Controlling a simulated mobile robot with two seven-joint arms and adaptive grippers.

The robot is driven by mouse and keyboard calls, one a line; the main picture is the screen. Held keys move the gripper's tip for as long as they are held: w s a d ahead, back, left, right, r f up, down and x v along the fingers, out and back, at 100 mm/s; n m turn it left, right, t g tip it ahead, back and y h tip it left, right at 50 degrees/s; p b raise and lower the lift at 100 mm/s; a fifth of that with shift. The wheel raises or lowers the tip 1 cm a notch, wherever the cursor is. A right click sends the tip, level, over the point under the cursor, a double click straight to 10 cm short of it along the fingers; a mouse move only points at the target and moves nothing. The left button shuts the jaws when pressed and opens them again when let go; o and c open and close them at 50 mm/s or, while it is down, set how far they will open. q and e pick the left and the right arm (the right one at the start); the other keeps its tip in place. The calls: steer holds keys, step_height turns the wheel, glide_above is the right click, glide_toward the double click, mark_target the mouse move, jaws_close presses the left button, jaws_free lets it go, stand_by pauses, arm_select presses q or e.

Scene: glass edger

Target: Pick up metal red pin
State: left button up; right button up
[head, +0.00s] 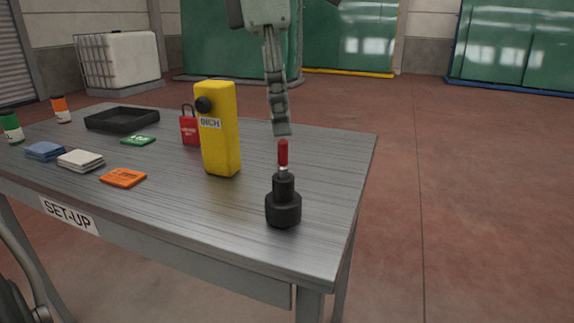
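The metal red pin (283,153) stands upright, its red top above a short bright metal part, in a black stepped round holder (284,208) near the right front part of the grey table. My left gripper (281,128) points down from the top of the head view. Its fingertips are just above the pin's top in the picture, with a small gap; the true distance in depth is unclear. The fingers overlap side-on, so their opening cannot be read. Nothing shows held in them. My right gripper is not in view.
A tall yellow block (221,140) marked INCH stands left of the holder. A red padlock (190,128), a black tray (122,119), folded cloths (80,160) and an orange card (123,178) lie farther left. The table (330,175) is bare right of the pin.

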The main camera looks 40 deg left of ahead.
mark_target(283, 142)
arm_select(q)
step_height(283, 142, down, 5)
steer(key=shift+w+d+f, duration=0.1)
steer(key=shift+w, duration=0.05)
jaws_close()
